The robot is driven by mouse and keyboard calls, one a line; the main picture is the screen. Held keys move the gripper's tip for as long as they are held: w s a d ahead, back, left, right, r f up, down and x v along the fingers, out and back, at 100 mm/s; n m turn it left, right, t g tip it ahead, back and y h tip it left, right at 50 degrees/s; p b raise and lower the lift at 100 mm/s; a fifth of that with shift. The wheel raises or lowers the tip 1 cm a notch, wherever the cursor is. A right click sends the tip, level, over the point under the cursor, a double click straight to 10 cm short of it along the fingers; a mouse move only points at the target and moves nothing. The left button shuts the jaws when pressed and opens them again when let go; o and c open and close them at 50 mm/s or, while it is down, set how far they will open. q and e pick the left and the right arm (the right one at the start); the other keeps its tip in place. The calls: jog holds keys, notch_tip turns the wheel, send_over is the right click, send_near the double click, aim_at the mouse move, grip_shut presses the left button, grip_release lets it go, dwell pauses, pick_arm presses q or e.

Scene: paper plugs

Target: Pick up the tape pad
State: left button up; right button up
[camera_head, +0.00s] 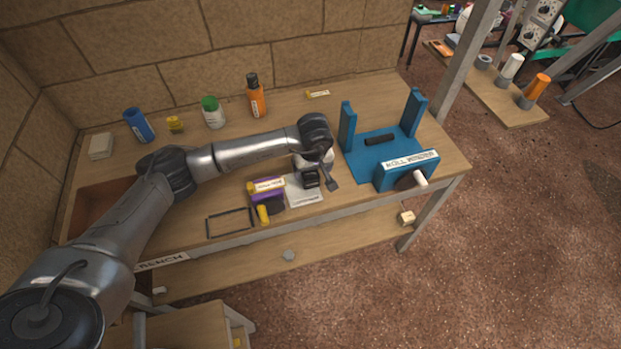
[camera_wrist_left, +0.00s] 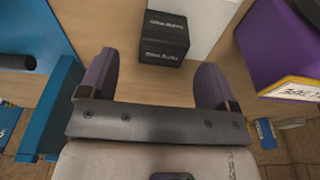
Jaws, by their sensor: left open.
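The tape pad looks to be a small black block with white lettering (camera_wrist_left: 165,38), though the lettering is too blurred to read surely. In the head view the black block (camera_head: 311,179) stands at the edge of a white sheet (camera_head: 303,196) on the workbench. My left gripper (camera_wrist_left: 157,68) is open and empty, its two purple-grey fingers spread wide. The block lies just ahead of the gap between the fingertips, apart from both. In the head view my left gripper (camera_head: 322,176) hangs over the block and partly covers that area. My right gripper is in neither view.
A blue roll stand (camera_head: 385,155) is to the right of the block. A purple box (camera_head: 266,196) with a yellow label and a yellow cylinder (camera_head: 263,215) are to the left. A thin black frame (camera_head: 230,222) lies near the front edge. Bottles stand along the back.

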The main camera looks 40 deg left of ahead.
aim_at(310, 174)
pick_arm(q)
jog(key=f, duration=0.4)
jog(key=shift+a+f+b, duration=0.3)
jog(key=shift+f+b, duration=0.1)
jog(key=shift+c, duration=0.3)
jog(key=c, duration=1)
jog(key=shift+r, duration=0.15)
jog(key=shift+r, duration=0.55)
jog(key=r, duration=0.1)
jog(key=d+r+p, duration=0.1)
jog(key=r, duration=0.1)
jog(key=shift+w+r, duration=0.1)
jog(key=shift+r, duration=0.15)
jog(key=d+r, duration=0.2)
jog(key=d, duration=0.1)
jog(key=d+r, duration=0.2)
jog(key=d, duration=0.2)
jog(key=d+r+p, duration=0.1)
jog(key=d+r, duration=0.1)
jog(key=d, duration=0.1)
jog(key=shift+w+d+r, duration=0.1)
jog(key=shift+w+d, duration=0.1)
jog(key=shift+d, duration=0.15)
